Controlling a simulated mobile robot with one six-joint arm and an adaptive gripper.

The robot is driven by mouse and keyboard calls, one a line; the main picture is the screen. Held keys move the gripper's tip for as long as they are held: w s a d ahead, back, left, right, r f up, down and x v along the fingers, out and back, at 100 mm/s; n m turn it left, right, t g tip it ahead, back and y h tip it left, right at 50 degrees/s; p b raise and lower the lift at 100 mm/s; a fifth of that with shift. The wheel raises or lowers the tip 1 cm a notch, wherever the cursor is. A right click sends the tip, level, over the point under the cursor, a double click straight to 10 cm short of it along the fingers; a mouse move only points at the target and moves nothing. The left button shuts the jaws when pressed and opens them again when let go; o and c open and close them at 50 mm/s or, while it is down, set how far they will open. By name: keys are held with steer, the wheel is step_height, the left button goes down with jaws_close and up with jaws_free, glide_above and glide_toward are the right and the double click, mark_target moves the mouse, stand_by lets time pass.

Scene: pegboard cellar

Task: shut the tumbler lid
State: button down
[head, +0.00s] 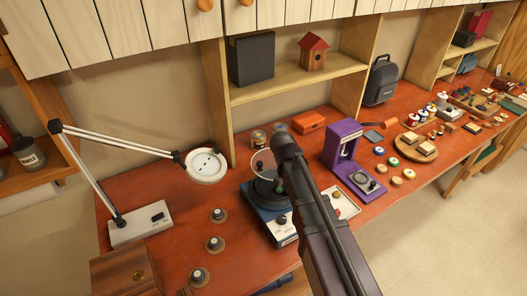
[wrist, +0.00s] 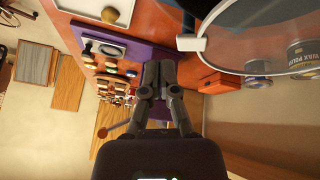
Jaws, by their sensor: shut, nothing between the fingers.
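The tumbler (head: 281,228) is a blue-and-white machine with a round drum on the workbench, partly hidden behind my arm in the head view. Its clear round lid (head: 264,164) stands raised and tilted above the drum. The lid's grey rim and clear disc (wrist: 262,42) fill the upper right of the wrist view, with a pale tab on the edge. My gripper (wrist: 159,66) is shut and empty. Its fingertips lie beside the lid in the wrist view, with a visible gap; depth between them is hard to tell. In the head view the fingers are hidden behind my arm.
A purple machine (head: 354,160) stands right of the tumbler, a white tray (head: 341,203) between them. An orange box (head: 308,121) and tins (head: 258,139) are behind. A magnifier lamp (head: 206,165) reaches in from the left. Several round knobs (head: 215,243) sit at the front left.

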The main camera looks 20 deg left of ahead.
steer(key=a+r+t+p, duration=0.1)
steer(key=a+r, duration=0.1)
steer(key=a, duration=0.3)
steer(key=a+r+t+p, duration=0.1)
steer(key=a+r, duration=0.1)
steer(key=a, duration=0.3)
steer(key=a+r+p, duration=0.1)
steer(key=a+r, duration=0.1)
steer(key=a, duration=0.3)
steer(key=shift+s+a+r+m+t+y+p, duration=0.2)
steer(key=shift+s+r+m+t+y+p, duration=0.1)
steer(key=shift+r+m+t+p, duration=0.1)
steer(key=shift+w+f, duration=0.1)
steer(key=shift+f, duration=0.05)
steer(key=b, duration=0.8)
glide_above(268, 162)
step_height(268, 162, down, 7)
steer(key=shift+w+f, duration=0.1)
steer(key=shift+f, duration=0.05)
steer(key=shift+s+a+f, duration=0.15)
steer(key=shift+s+a, duration=0.1)
steer(key=shift+s, duration=0.6)
steer(key=shift+s+a+f, duration=0.1)
steer(key=shift+s+a, duration=0.15)
steer(key=shift+s, duration=0.55)
steer(key=shift+s, duration=0.15)
